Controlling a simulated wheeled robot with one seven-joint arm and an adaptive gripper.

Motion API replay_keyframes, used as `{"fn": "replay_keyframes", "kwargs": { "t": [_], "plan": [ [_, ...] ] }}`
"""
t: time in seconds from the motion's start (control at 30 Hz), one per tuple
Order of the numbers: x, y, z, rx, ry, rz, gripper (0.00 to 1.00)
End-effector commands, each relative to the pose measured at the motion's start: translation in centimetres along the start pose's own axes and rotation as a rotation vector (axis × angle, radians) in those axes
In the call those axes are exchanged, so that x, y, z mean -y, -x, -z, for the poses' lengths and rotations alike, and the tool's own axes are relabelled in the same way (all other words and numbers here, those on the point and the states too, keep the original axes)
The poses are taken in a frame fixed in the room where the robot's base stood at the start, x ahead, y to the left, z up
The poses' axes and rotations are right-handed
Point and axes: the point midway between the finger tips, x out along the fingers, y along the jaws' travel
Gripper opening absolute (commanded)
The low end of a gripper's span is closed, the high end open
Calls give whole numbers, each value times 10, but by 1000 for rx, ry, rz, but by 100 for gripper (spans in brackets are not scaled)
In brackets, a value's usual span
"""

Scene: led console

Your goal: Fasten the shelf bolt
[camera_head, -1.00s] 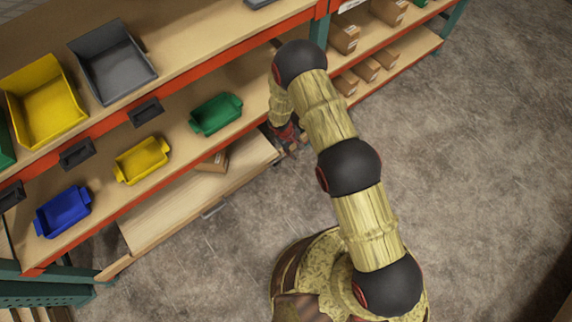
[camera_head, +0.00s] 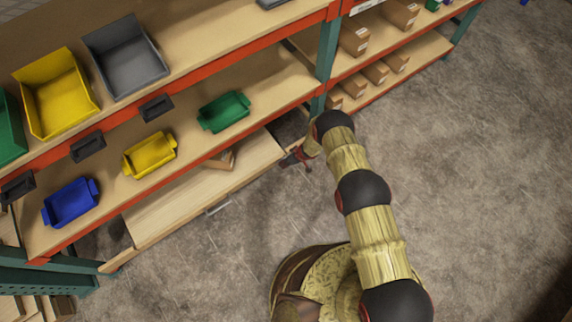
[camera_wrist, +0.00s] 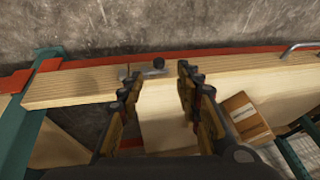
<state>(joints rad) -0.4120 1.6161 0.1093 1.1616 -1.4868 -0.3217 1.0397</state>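The shelf bolt (camera_wrist: 156,64) appears as a small metal fitting with a black knob, on the pale wooden front board of a drawer-like shelf (camera_head: 165,205). It lies just beyond my fingertips in the wrist view, roughly in line with the gap between them. My gripper (camera_wrist: 159,77) is open and empty, its two fingers apart above the board. In the head view my gripper (camera_head: 297,157) is at the right end of the wooden shelf, and the bolt cannot be made out there. Whether the fingers touch anything is unclear.
A cardboard box (camera_wrist: 241,117) lies inside, right of my fingers. A metal handle (camera_head: 217,208) is on the shelf front. A green upright (camera_wrist: 15,135) stands at left in the wrist view. Yellow (camera_head: 150,155), green (camera_head: 224,111) and blue bins (camera_head: 71,202) sit above. Floor is open at right.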

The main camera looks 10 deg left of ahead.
Motion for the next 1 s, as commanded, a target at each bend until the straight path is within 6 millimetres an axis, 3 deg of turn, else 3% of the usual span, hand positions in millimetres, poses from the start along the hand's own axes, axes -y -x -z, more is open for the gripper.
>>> {"fn": "replay_keyframes", "kwargs": {
  "t": [0.53,1.0],
  "plan": [
    [-2,-69,-1,1,-12,-5,35],
    [-2,-77,0,1,-14,-5,32]
  ]
}}
